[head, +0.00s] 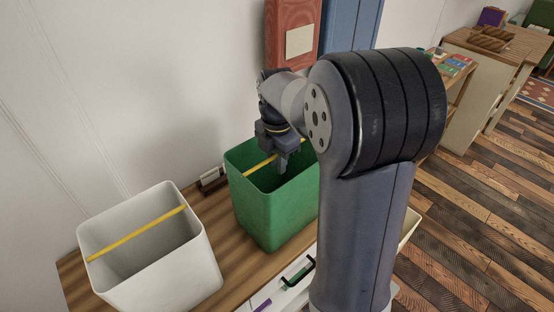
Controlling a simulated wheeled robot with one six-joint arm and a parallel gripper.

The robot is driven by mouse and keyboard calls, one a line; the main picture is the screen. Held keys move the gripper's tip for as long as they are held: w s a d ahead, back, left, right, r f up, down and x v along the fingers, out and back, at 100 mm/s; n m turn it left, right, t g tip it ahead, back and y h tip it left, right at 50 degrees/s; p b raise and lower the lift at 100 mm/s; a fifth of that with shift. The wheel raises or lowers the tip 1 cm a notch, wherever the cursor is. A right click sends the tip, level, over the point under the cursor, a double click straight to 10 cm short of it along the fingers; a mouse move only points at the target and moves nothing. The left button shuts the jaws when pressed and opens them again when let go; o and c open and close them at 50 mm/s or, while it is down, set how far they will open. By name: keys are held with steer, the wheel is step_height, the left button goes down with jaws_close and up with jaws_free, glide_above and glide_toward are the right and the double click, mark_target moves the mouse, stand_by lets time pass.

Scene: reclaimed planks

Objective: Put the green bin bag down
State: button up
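The green bin bag (275,213) is a tall, open-topped green container with a yellow bar handle (258,167) across its mouth. It is upright, over or on the wooden top; I cannot tell whether its base touches. My gripper (282,166) points down into the mouth at the yellow bar. Its fingers are small and partly hidden, so I cannot tell whether they are shut on the bar. My arm hides the bag's right side.
A white open container (165,265) with its own yellow bar stands to the left on the wooden top (232,262). A small dark and white object (212,179) lies by the wall. Red (291,28) and blue (347,25) upright things stand behind. Bare wood shows between the containers.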

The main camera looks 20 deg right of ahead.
steer(key=shift+o, duration=0.7)
steer(key=shift+r, duration=0.1)
step_height(320, 180, up, 12)
steer(key=shift+f, duration=4.35)
steer(key=shift+f, duration=0.1)
